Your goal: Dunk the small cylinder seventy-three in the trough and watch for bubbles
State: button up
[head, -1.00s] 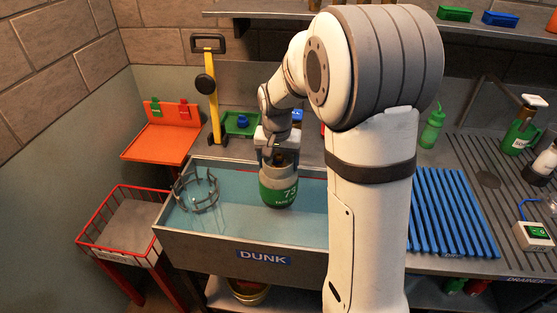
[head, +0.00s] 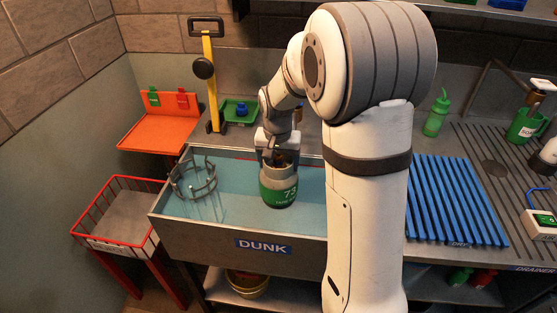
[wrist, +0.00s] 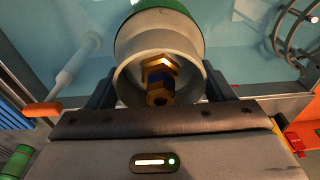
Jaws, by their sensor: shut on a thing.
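The small cylinder seventy-three (head: 278,190) is green with a grey collar and a white "73" on its side. It is upright over the trough (head: 225,233), which holds blue water and has a "DUNK" label on its front. My gripper (head: 279,152) is shut on the cylinder's collar from above. In the wrist view the collar of the cylinder (wrist: 160,38) sits between the two dark fingers (wrist: 160,88), with a brass valve inside it. I cannot tell how deep its base is in the water. No bubbles can be made out.
A grey ring cage (head: 193,180) stands at the trough's left end. A red wire basket (head: 118,213) is left of the trough, an orange stand (head: 158,132) behind it. A blue ribbed mat (head: 452,200) lies to the right, beyond my arm.

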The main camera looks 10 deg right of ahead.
notch_tip(320, 180, down, 17)
jog(key=b, duration=1.2)
jog(key=shift+r, duration=0.2)
dwell(0.5)
dwell(2.8)
